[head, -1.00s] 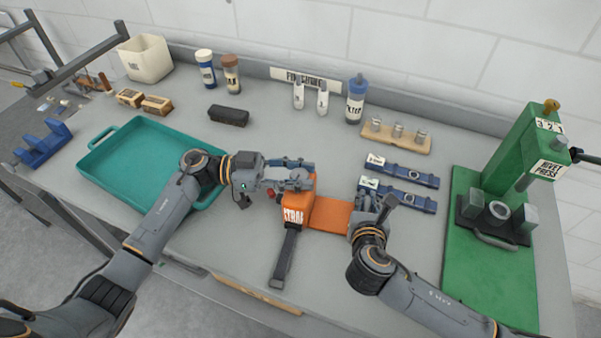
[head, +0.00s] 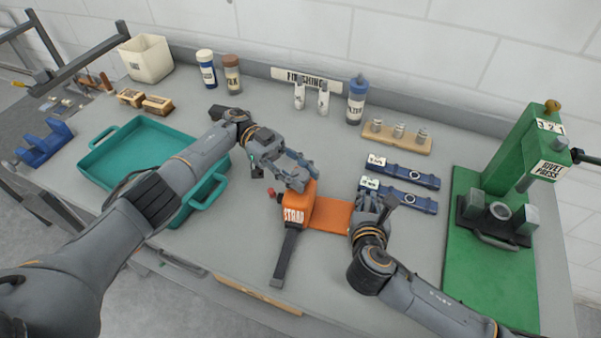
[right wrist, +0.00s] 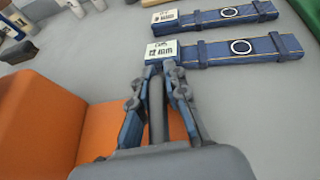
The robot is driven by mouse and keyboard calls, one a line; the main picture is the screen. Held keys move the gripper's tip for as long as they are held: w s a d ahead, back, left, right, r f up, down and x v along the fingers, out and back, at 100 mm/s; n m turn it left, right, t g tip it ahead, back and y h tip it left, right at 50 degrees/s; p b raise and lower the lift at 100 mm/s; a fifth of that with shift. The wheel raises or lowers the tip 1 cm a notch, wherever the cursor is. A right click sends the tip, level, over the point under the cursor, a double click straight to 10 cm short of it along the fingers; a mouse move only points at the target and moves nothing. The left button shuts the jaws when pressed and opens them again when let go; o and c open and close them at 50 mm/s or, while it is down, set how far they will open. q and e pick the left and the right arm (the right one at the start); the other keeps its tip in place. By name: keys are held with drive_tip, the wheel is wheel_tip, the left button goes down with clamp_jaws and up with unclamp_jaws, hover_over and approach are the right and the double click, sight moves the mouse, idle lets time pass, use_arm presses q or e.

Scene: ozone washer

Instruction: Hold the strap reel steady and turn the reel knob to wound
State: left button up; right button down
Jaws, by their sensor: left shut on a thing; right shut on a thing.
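The orange strap reel (head: 297,212) stands on the bench with its front label facing me and a dark strap (head: 287,257) running out toward me. Its flat orange base (head: 332,215) extends right. My left gripper (head: 302,182) is shut at the top of the reel; its fingers hide the reel knob. A small red part (head: 272,193) shows at the reel's left side. My right gripper (head: 368,207) is shut at the right end of the base. In the right wrist view, its fingers (right wrist: 158,95) close around an upright grey post (right wrist: 157,110) beside the orange base.
A teal tray (head: 102,138) lies left of the reel. Two blue straps (head: 408,172) with labels lie behind my right gripper. A green rivet press (head: 468,270) stands at the right. Bottles and a wooden holder (head: 385,142) line the back. Bench in front is clear.

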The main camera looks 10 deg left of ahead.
sight(300, 174)
idle(0.6)
use_arm(q)
drive_tip(key=o, duration=1.2)
wheel_tip(300, 174, up, 10)
drive_tip(key=shift+w+f, duration=0.1)
